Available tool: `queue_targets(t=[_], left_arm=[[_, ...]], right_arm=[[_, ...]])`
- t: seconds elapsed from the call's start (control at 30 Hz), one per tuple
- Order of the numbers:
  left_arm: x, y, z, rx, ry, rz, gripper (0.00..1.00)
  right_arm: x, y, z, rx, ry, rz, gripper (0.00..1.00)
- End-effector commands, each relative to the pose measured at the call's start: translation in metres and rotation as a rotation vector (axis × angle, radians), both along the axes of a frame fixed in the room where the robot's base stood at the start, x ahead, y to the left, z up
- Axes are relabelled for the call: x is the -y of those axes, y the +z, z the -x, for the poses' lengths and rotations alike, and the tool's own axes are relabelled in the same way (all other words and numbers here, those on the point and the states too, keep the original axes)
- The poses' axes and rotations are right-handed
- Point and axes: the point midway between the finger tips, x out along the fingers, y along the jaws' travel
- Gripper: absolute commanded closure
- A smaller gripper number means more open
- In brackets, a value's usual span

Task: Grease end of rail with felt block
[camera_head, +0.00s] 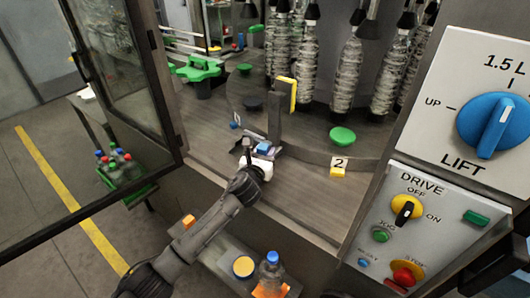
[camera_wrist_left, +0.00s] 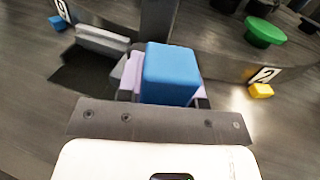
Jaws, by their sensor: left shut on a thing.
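My left gripper (camera_head: 262,150) reaches over the machine deck from the lower left, by the foot of a grey upright post. It is shut on a small block with a blue body and a lilac layer beside it, seen in the left wrist view as the felt block (camera_wrist_left: 170,74). The fingertips are mostly hidden behind the block. A short grey bar (camera_wrist_left: 102,40), perhaps the rail end, lies left of the block, apart from it in the picture. I cannot tell whether the block touches anything. My right gripper is not in view.
The grey deck (camera_head: 295,190) is clear at the front. A green knob (camera_head: 342,136) and a yellow block (camera_head: 337,173) by a "2" sign stand right. Wrapped bottles (camera_head: 347,75) hang behind. A yellow-topped tin (camera_head: 243,266) and a blue-capped bottle (camera_head: 271,273) stand below.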

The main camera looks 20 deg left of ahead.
Motion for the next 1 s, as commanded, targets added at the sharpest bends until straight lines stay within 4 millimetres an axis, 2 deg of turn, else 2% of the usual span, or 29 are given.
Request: queue_targets(t=[0.67, 1.0], left_arm=[[0.0, -0.014, 0.0, -0.001, 0.0, 0.001, 0.9], [-0.008, -0.012, -0.002, -0.001, 0.001, -0.002, 0.9]], right_arm=[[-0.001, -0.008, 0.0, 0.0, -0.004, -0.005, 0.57], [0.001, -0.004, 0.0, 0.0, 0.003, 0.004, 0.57]])
